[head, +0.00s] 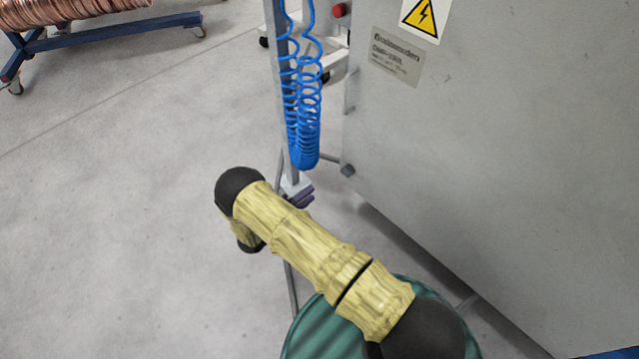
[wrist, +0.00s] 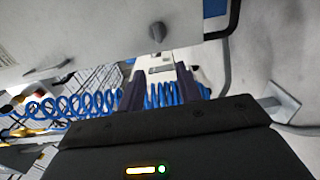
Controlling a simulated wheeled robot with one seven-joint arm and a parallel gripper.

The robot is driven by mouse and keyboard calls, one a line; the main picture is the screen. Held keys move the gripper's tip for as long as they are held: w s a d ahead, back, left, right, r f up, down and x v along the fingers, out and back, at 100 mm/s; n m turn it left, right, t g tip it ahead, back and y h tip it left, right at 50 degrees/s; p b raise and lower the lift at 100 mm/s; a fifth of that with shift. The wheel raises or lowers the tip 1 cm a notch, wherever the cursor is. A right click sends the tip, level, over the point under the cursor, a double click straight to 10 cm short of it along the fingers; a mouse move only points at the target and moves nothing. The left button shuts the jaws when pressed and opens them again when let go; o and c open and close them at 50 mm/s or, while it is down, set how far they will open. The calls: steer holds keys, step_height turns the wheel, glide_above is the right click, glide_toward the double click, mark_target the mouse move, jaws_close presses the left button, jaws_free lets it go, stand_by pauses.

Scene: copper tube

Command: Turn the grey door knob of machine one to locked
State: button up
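A small grey knob (wrist: 157,32) sticks out from a pale grey panel at the top middle of the wrist view. I take it for the door knob; its marking for locked or unlocked cannot be read. My gripper (wrist: 160,80) reaches up from the bottom of the wrist view, with its two dark fingers apart. The knob lies beyond the fingertips, and the fingers do not hold it. In the head view the large grey machine cabinet (head: 500,170) fills the right side, but the knob does not show there.
A coiled blue hose (head: 305,110) hangs on a metal post beside the cabinet; it also crosses behind the fingers in the wrist view. A green ribbed drum (head: 320,330) stands below my arm. A blue rack with copper tube (head: 70,12) is at the far left. Floor at left is clear.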

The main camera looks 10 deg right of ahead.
steer(key=shift+v, duration=1.9)
steer(key=w+r+m+y+p, duration=0.25)
steer(key=w+r+y, duration=0.45)
steer(key=w+r, duration=0.35)
step_height(320, 180, up, 10)
steer(key=w+d+m+y, duration=0.2)
steer(key=y, duration=0.3)
steer(key=s+d+r+m+g+y+p, duration=0.1)
steer(key=s+d+r+g, duration=0.3)
steer(key=s, duration=0.5)
steer(key=s+d+r+m+g+y+p, duration=0.1)
steer(key=s+d+r+p, duration=0.1)
steer(key=s+d+r, duration=0.6)
steer(key=s+d+r+m+g+p, duration=0.1)
steer(key=s+d+r+g, duration=0.2)
steer(key=s, duration=0.8)
step_height(320, 180, up, 37)
steer(key=p, duration=3.6)
steer(key=shift+a+p, duration=0.3)
steer(key=shift+p, duration=0.1)
steer(key=shift+w, duration=0.1)
